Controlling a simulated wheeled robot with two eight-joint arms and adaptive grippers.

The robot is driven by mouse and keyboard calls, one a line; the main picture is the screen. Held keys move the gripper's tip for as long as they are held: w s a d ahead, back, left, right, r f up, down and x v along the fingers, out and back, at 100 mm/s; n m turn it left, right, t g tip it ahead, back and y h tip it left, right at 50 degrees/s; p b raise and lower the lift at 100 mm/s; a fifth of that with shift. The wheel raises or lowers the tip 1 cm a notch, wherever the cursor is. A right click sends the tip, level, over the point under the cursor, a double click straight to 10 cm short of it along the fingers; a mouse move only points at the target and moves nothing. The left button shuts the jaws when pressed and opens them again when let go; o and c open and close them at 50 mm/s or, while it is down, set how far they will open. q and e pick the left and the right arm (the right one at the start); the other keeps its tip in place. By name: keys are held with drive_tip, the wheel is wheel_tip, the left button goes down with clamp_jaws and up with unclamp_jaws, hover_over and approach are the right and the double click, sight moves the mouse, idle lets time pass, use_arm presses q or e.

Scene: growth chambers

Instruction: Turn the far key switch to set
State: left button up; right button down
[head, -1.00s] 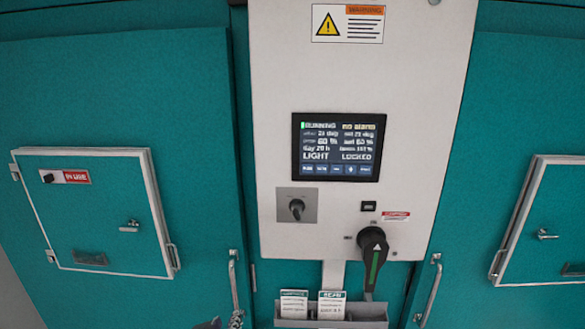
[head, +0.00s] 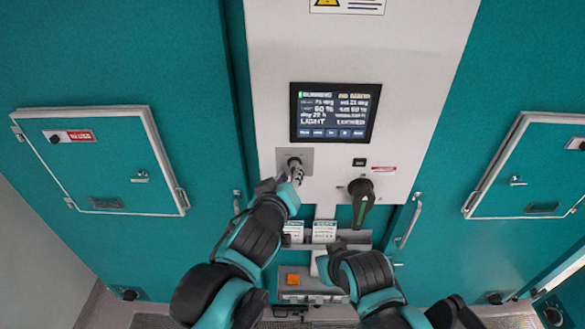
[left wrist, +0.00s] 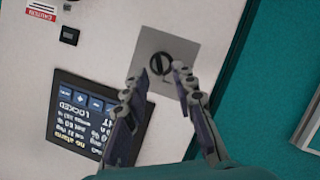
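The key switch (head: 294,162) sits on a square grey plate on the white control panel, below the screen. In the left wrist view the dark round key switch (left wrist: 160,63) shows on its plate, with a slot running diagonally in that picture. My left gripper (head: 291,177) is at the plate's lower edge in the head view. In the left wrist view the left gripper (left wrist: 158,78) is open, its fingertips on either side of the switch; I cannot tell whether they touch it. My right arm is low at centre right; its fingers are not clear.
A large black rotary handle (head: 362,196) with a green stripe is right of the switch. The lit screen (head: 334,112) is above. A grey card holder (head: 350,237) hangs below the panel. Teal doors (head: 160,60) flank the panel.

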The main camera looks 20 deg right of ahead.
sight(293, 169)
use_arm(q)
drive_tip(key=x, duration=0.2)
drive_tip(key=shift+w+f, duration=0.1)
drive_tip(key=shift+w, duration=0.15)
drive_tip(key=shift+w+d+f, duration=0.2)
drive_tip(key=shift+w+d, duration=0.1)
drive_tip(key=shift+w, duration=0.1)
clamp_jaws()
